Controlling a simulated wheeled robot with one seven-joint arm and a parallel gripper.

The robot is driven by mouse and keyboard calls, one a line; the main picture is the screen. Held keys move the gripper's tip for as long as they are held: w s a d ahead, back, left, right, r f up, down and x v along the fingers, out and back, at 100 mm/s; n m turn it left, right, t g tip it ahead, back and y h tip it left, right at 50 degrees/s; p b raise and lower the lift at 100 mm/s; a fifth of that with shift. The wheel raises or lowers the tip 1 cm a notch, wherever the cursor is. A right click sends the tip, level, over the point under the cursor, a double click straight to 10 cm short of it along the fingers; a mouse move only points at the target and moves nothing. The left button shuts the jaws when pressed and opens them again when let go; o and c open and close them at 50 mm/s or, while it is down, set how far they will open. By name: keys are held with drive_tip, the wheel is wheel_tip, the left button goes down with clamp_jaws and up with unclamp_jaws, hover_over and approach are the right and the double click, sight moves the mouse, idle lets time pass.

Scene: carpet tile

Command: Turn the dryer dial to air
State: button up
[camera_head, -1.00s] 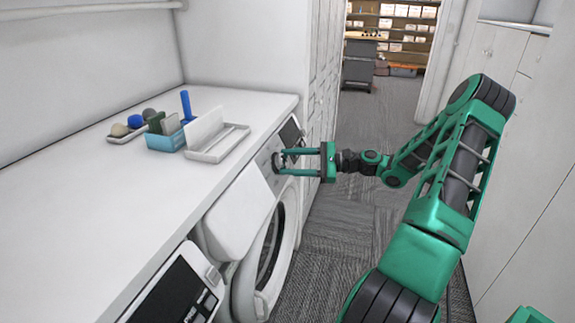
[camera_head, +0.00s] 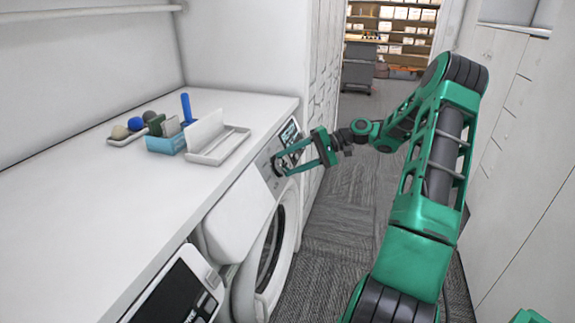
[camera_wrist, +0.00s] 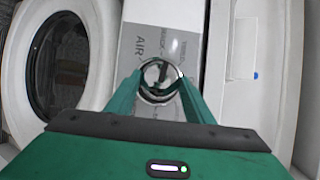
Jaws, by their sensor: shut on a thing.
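The dryer dial is a round, shiny metal knob (camera_wrist: 158,80) on the dryer's grey control panel (camera_wrist: 135,42). Lettering on the panel beside it includes "AIR". In the head view the dial (camera_head: 277,166) is at the front edge of the machine under the counter, partly covered by my fingertips. My gripper (camera_head: 282,162) is shut on the dial, with a green finger on each side of it. The wrist view also shows the two fingers of my gripper (camera_wrist: 160,88) at the knob. The dial's exact setting cannot be read.
The dryer's round door (camera_head: 271,248) is below the panel. A white counter (camera_head: 90,210) runs above, with a blue bin (camera_head: 166,143) and white tray (camera_head: 217,146) on it. A second machine's dark panel (camera_head: 178,293) is nearer. The carpeted aisle is clear.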

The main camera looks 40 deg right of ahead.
drive_tip(key=n+h, duration=0.1)
drive_tip(key=n, duration=0.2)
drive_tip(key=n+g+h, duration=0.1)
drive_tip(key=n, duration=0.1)
drive_tip(key=shift+a+r+n+g+h, duration=0.15)
drive_tip(key=shift+n+g+h, duration=0.15)
drive_tip(key=shift+n+h, duration=0.1)
drive_tip(key=shift+s+n+h, duration=0.1)
drive_tip(key=shift+n+h, duration=0.9)
drive_tip(key=shift+n, duration=0.8)
drive_tip(key=o, duration=1)
drive_tip(key=shift+r, duration=0.15)
drive_tip(key=shift+o, duration=0.2)
drive_tip(key=v, duration=1)
drive_tip(key=shift+r, duration=0.15)
